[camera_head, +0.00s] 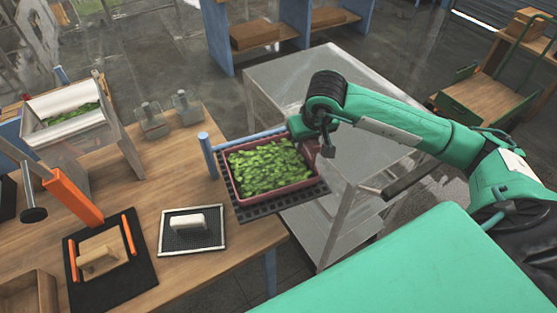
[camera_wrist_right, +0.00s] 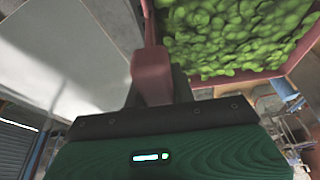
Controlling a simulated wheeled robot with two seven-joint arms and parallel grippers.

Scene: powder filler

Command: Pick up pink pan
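The pink pan (camera_head: 262,197) is full of green leaf-like pieces and sits over a black grid rack at the right edge of the wooden table. In the right wrist view its pink wall (camera_wrist_right: 300,72) and a pink handle (camera_wrist_right: 152,78) show. My right gripper (camera_head: 324,147) is at the pan's right side, near its far right corner. In the wrist view, its dark fingers (camera_wrist_right: 158,92) lie on both sides of the handle and appear closed on it. Whether the pan's bottom touches the rack is hard to tell. My left gripper is out of view.
The black rack (camera_head: 282,203) has blue bars (camera_head: 209,157) at its left and far sides. A grey metal table (camera_head: 290,85) stands behind and right. On the wooden table are a framed mesh pad (camera_head: 207,240), a black mat (camera_head: 130,285) with a wooden block, and a clear-sided hopper (camera_head: 65,135).

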